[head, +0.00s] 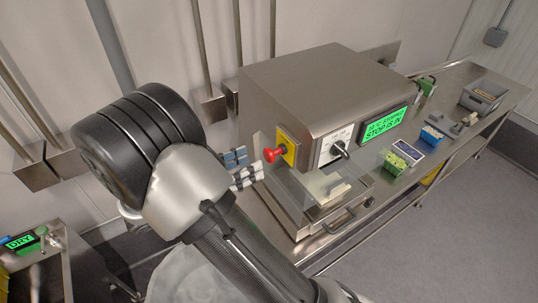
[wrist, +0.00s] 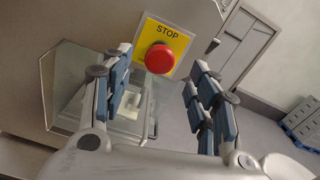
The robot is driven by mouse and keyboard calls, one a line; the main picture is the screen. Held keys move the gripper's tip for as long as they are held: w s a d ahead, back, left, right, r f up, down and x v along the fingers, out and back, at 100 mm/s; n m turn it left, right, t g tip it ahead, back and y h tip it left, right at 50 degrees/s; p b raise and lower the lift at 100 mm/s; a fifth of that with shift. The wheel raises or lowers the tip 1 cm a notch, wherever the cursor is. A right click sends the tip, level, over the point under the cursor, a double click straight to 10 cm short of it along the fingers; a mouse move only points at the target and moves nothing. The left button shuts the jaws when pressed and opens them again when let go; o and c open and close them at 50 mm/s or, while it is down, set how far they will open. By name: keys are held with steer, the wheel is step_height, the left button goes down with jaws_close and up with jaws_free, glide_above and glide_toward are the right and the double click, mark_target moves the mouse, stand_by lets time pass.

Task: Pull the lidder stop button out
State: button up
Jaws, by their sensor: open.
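The lidder (head: 310,95) is a steel box on a long steel table. Its red stop button (head: 273,154) sits on a yellow plate (head: 288,147) on the left end face; the wrist view shows the button (wrist: 160,59) under the word STOP. The green display (head: 386,122) reads "STOP IS IN". My gripper (head: 243,168) is open and empty, just left of the button. In the wrist view its blue-padded fingers (wrist: 163,98) stand apart, one on each side below the button. No contact with the button shows.
A black selector knob (head: 340,149) is on the lidder's front. A clear guard with a handle (head: 338,222) lies below the button. Green and blue holders (head: 408,152) and a grey bin (head: 483,95) stand right on the table.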

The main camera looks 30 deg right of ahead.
mark_target(266, 155)
steer(key=d, duration=0.7)
steer(key=shift+w+b, duration=0.1)
steer(key=shift+b, duration=0.2)
steer(key=shift+c, duration=0.5)
jaws_close()
